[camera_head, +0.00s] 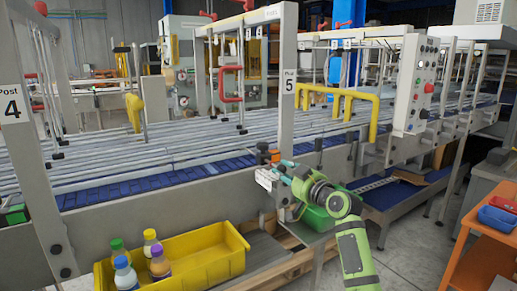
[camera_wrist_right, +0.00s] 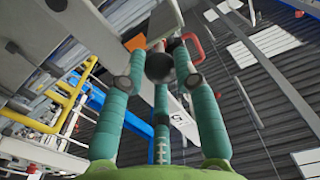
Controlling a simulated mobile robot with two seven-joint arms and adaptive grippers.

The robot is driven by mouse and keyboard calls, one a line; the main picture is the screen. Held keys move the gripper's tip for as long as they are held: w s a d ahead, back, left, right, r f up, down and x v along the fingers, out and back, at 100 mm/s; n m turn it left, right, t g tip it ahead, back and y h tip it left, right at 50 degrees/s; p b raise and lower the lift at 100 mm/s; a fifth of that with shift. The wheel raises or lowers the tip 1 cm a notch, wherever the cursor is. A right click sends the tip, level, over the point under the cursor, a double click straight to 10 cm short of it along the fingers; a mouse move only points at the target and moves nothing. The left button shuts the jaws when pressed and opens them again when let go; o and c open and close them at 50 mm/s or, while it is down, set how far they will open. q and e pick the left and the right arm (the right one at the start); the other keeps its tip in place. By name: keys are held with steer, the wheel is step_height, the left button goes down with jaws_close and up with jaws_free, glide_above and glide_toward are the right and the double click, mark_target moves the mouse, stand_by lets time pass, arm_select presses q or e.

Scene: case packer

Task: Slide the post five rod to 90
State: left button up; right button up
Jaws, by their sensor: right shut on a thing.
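Post five (camera_head: 287,110) is a grey upright with a white "5" label, standing at the front of the conveyor in the head view. My right gripper (camera_head: 277,171) reaches the foot of that post, beside a small black and orange clamp (camera_head: 264,155) and a white plate (camera_head: 265,179). In the right wrist view, the teal fingers of the gripper (camera_wrist_right: 160,75) close around a dark round knob (camera_wrist_right: 160,68), which appears to be the end of the post five rod. The rod's scale reading is not legible. My left gripper is not in view.
A yellow bin (camera_head: 215,258) with several bottles sits below the conveyor. A green box (camera_head: 318,218) lies just behind my right arm. An orange cart (camera_head: 470,240) stands at the right, with free floor between.

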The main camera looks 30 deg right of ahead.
steer(key=shift+s, duration=0.55)
steer(key=shift+s+d, duration=0.15)
steer(key=shift+s, duration=1.2)
steer(key=o, duration=0.9)
steer(key=shift+s, duration=0.1)
steer(key=s, duration=0.6)
steer(key=shift+s+d, duration=0.25)
steer(key=shift+s, duration=0.15)
